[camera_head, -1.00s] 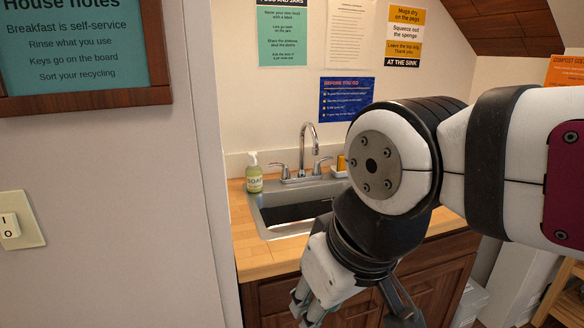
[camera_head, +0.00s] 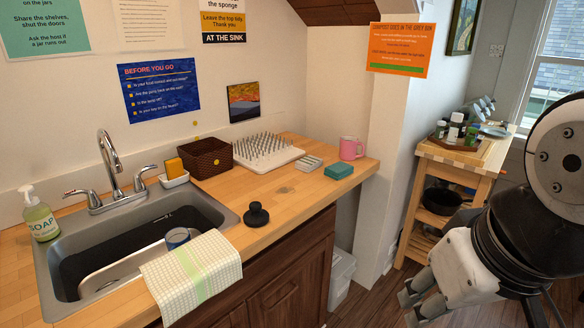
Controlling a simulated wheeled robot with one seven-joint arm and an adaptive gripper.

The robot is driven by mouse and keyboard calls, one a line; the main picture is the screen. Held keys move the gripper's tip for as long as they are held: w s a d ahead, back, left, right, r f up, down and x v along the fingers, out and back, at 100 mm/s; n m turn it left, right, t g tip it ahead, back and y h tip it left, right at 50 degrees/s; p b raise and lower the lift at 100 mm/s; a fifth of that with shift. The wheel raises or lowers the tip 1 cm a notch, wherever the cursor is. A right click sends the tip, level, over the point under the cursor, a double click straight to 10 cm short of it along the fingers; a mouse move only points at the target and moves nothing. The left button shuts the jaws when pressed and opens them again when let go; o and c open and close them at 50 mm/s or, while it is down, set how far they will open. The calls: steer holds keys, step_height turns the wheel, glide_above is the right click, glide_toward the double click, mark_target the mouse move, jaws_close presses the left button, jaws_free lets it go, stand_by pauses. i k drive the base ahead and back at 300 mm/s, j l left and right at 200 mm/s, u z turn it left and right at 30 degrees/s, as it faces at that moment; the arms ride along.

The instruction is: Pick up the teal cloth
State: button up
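A small folded teal cloth (camera_head: 339,171) lies flat on the wooden counter near its right end, in front of a pink mug (camera_head: 351,148). Nothing covers it. My gripper (camera_head: 413,304) is at the lower right of the head view, pointing down, in front of and to the right of the counter. It is well apart from the cloth. I see no object at its fingers, but their gap is too unclear to judge.
Left of the cloth are a stack of coasters (camera_head: 309,163), a spiked drying rack (camera_head: 258,151) and a black knobbed object (camera_head: 256,214). A checked towel (camera_head: 191,277) hangs over the sink (camera_head: 58,268) edge. A wooden trolley (camera_head: 446,160) stands at right.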

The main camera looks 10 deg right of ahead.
mark_target(338, 170)
steer(key=z, duration=0.15)
steer(key=i+l+u, duration=0.1)
steer(key=i+l, duration=0.2)
steer(key=i, duration=0.3)
steer(key=i+l+u, duration=0.15)
steer(key=i+l, duration=0.15)
steer(key=i, duration=0.3)
steer(key=i+l+u, duration=0.1)
steer(key=i+l, duration=0.35)
steer(key=i, duration=0.15)
